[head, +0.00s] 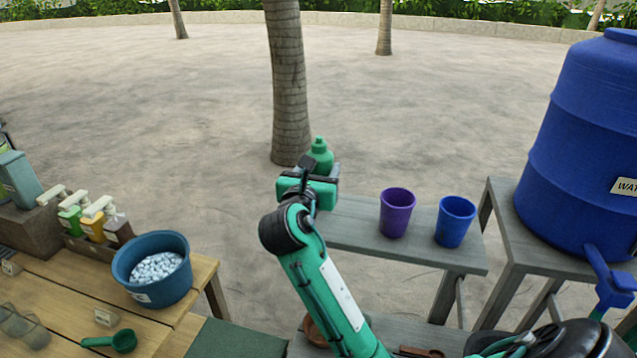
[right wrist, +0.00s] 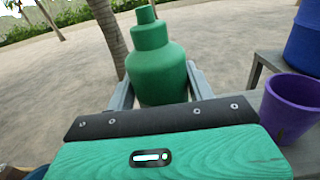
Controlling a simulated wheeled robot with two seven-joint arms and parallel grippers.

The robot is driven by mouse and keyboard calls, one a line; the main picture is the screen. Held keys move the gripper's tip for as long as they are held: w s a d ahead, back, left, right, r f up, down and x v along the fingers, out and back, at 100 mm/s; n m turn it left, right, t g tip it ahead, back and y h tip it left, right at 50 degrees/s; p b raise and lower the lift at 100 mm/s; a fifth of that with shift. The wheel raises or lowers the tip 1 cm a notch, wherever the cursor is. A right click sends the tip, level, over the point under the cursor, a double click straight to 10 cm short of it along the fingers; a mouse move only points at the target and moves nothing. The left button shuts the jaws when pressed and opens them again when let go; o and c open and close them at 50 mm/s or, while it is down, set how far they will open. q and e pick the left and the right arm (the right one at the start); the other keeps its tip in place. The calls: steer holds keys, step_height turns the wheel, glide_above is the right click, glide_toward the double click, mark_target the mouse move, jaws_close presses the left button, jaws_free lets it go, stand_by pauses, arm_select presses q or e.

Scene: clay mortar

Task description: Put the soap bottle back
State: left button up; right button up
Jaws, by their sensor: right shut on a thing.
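A green bottle (head: 321,154) with a narrower stepped top is held upright between the fingers of my right gripper (head: 312,178). In the right wrist view the bottle (right wrist: 155,68) stands between the two grey fingers of the gripper (right wrist: 160,88), which are closed on its sides. The bottle is by the left end of a narrow grey wooden bench (head: 372,237). Its lower part is hidden by the gripper, so I cannot tell whether it touches the bench. My left gripper is not in view.
On the bench stand a purple cup (head: 396,213) and a blue cup (head: 455,222). A large blue water barrel (head: 585,140) is at right. At left, pump bottles (head: 95,218) stand behind a blue tub (head: 152,268) of pale pebbles. A green scoop (head: 123,341) lies on the wooden table.

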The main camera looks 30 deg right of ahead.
steer(key=shift+f, duration=1.75)
steer(key=o, duration=1.2)
steer(key=shift+f, duration=0.15)
steer(key=shift+s+a, duration=0.15)
steer(key=shift+a, duration=0.05)
steer(key=b+v, duration=0.2)
steer(key=v, duration=0.9)
steer(key=shift+s+a+b, duration=0.2)
steer(key=shift+a+b, duration=0.05)
steer(key=shift+b, duration=0.05)
steer(key=shift+r, duration=0.2)
